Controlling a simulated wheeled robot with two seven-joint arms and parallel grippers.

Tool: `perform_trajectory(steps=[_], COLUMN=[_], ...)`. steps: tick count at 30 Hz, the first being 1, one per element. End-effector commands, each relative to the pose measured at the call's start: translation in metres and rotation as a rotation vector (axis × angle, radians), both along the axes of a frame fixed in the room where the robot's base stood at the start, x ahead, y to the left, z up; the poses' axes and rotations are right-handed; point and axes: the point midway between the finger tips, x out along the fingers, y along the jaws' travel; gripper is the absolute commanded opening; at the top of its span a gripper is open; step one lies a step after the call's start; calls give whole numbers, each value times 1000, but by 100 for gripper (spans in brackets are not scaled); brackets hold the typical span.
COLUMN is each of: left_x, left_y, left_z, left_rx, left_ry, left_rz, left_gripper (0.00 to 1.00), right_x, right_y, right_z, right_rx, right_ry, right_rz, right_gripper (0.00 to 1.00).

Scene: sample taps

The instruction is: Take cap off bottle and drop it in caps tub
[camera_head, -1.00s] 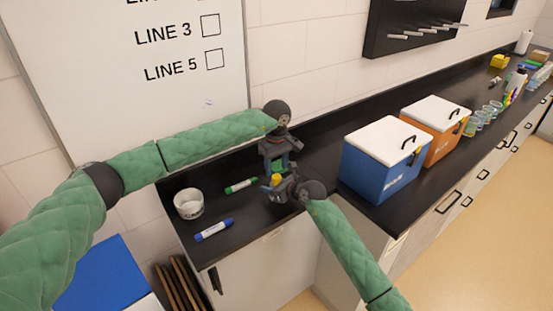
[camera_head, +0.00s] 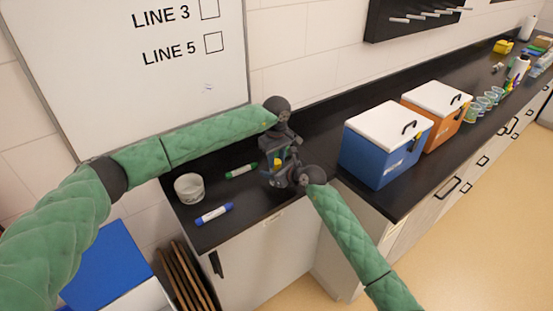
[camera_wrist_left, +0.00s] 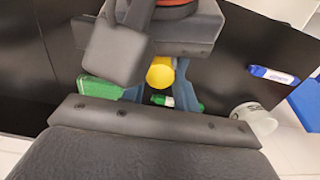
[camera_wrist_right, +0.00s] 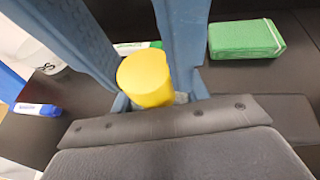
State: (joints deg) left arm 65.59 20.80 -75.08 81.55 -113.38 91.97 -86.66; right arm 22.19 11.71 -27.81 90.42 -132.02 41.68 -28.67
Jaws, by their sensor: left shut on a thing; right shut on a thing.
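The yellow cap (camera_head: 277,162) is between the blue fingers of my left gripper (camera_wrist_left: 158,80), which is shut on it. It also shows in the right wrist view (camera_wrist_right: 146,78), where the left fingers come down on both sides of it. My right gripper (camera_head: 281,178) is below, shut on the bottle. The bottle is mostly hidden by the cap and the grippers, so I cannot tell whether the cap is still on it. The white caps tub (camera_head: 189,187) stands on the black counter to the left and shows in the left wrist view (camera_wrist_left: 254,118).
A green marker (camera_head: 241,171) and a blue marker (camera_head: 214,214) lie near the tub. A green block (camera_wrist_right: 246,38) lies beside the grippers. A blue cooler (camera_head: 384,150) and an orange cooler (camera_head: 438,120) stand to the right. The counter's front edge is close.

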Motion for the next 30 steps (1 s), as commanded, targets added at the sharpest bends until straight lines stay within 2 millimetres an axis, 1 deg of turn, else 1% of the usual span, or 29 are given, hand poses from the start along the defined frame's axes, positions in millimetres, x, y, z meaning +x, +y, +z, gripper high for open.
perform_trajectory(steps=[4, 9, 12, 22, 23, 24, 25, 26, 30], left_x=[0, 0, 0, 0, 0, 0, 0, 0, 0], left_y=[0, 0, 0, 0, 0, 0, 0, 0, 0], left_z=[0, 1, 1, 0, 0, 0, 0, 1, 0], left_rx=[0, -1, -1, -1, -1, -1, -1, -1, 0], left_ry=[0, -1, -1, -1, -1, -1, -1, -1, 0], left_rz=[55, 216, 277, 298, 298, 298, 298, 298, 298], left_gripper=[3, 2, 2, 2, 36, 43, 49, 52, 52], right_x=[0, 0, 0, 0, 0, 0, 0, 0, 0], right_y=[0, 0, 0, 1, 1, 1, 1, 1, 0], right_z=[0, 0, 0, 0, 0, 0, 0, 0, 0], right_rx=[0, 0, 0, 0, 0, 0, 0, 0, 0], right_ry=[0, 0, 0, 0, 0, 0, 0, 0, 0], right_rz=[0, 1, 1, 1, 1, 1, 1, 1, 0], right_gripper=[0, 0, 0, 0, 0, 0, 0, 0, 0])
